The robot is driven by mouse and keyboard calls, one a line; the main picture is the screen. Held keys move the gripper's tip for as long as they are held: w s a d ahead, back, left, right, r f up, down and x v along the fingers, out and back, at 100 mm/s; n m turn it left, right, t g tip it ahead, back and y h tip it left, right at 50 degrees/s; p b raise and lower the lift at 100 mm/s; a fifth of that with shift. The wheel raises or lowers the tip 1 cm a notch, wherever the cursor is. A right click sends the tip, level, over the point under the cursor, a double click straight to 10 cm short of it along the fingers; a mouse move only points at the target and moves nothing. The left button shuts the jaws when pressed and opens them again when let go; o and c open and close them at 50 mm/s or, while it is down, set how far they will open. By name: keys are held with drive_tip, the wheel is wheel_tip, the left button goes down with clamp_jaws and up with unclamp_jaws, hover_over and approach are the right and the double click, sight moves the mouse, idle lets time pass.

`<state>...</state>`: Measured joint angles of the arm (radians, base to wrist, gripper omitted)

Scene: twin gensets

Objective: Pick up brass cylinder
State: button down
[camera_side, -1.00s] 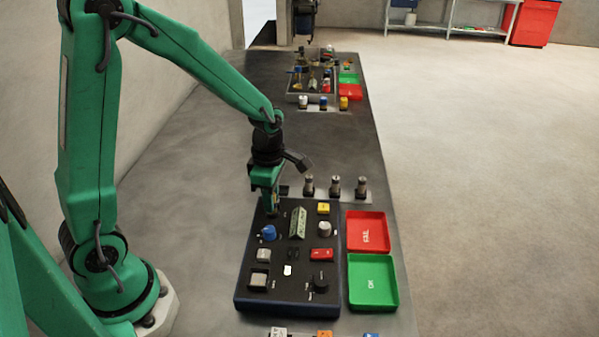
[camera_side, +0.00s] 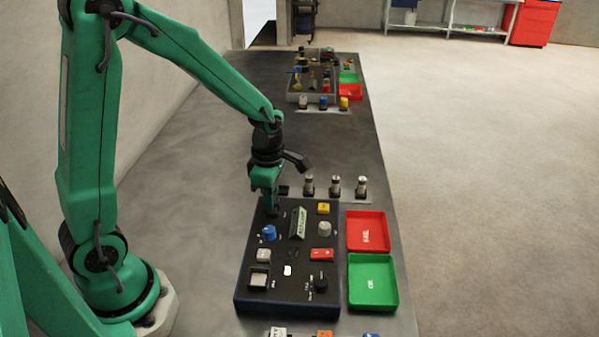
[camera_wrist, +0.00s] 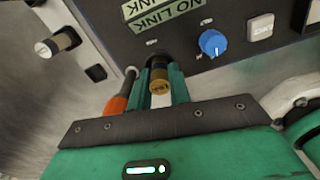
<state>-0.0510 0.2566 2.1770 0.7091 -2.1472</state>
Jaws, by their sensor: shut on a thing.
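The brass cylinder (camera_wrist: 159,80) shows in the wrist view between the two green fingers of my gripper (camera_wrist: 161,90). My gripper is shut on it. Its far end is dark and close to the edge of the black panel. In the side view my gripper (camera_side: 271,203) points down at the back left corner of the panel, and the cylinder is hidden there.
The black panel (camera_side: 283,258) carries a blue knob (camera_side: 269,232), a yellow button (camera_side: 323,208) and a red switch (camera_side: 321,254). Red (camera_side: 368,232) and green (camera_side: 373,281) trays lie to its right. Several metal-topped pieces (camera_side: 335,185) stand behind the panel.

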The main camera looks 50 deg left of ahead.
drive_tip(key=shift+r, duration=0.15)
drive_tip(key=shift+r, duration=0.6)
drive_tip(key=r, duration=0.3)
drive_tip(key=shift+s+d, duration=0.1)
drive_tip(key=shift+d, duration=0.2)
drive_tip(key=s+d+r, duration=0.5)
drive_tip(key=d+r, duration=0.1)
drive_tip(key=d, duration=0.3)
drive_tip(key=shift+s+d+r, duration=0.15)
drive_tip(key=shift+d+r, duration=0.1)
drive_tip(key=shift+d, duration=0.1)
